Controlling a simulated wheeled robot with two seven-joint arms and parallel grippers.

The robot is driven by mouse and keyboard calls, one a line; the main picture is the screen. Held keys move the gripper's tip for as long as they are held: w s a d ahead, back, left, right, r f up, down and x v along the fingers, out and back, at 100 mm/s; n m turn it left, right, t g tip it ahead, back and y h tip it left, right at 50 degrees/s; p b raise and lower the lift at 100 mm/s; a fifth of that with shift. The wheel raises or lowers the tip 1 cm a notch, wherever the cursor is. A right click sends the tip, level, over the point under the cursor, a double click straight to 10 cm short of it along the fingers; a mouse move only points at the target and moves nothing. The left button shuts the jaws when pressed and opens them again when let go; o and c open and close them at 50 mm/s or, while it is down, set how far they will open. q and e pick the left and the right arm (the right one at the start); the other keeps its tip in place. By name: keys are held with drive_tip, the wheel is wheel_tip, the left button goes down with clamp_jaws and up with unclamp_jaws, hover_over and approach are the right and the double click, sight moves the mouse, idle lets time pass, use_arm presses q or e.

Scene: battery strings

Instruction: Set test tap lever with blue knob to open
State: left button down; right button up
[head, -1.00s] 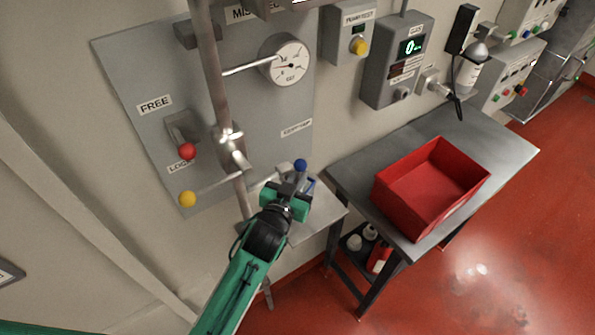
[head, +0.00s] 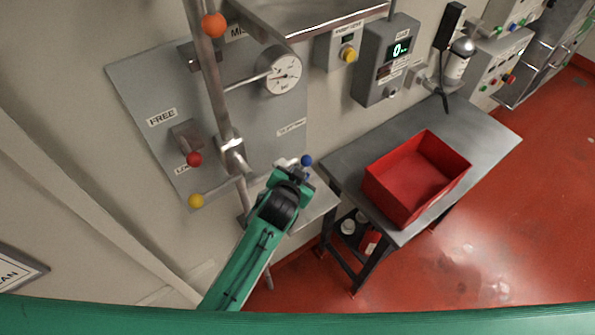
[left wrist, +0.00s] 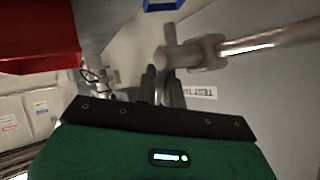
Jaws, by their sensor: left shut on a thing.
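The blue knob (head: 307,160) of the test tap lever shows in the head view just past my left gripper, beside the pipework at the lower right of the grey panel. My left gripper (head: 301,175) is shut at the lever just below the knob; the fingers and green gripper body hide most of the lever. In the left wrist view my left gripper (left wrist: 161,78) shows its two dark fingers close together, beside a metal pipe fitting (left wrist: 195,52). What lies between the fingers is hard to see there. My right gripper is out of view.
A red knob (head: 194,159), a yellow knob (head: 196,201) and an orange knob (head: 213,25) stand out left of the gripper. A gauge (head: 280,72) sits above. A table (head: 480,135) with a red bin (head: 415,180) stands to the right.

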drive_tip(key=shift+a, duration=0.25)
use_arm(q)
drive_tip(key=c, duration=1.6)
unclamp_jaws()
drive_tip(key=shift+c, duration=0.2)
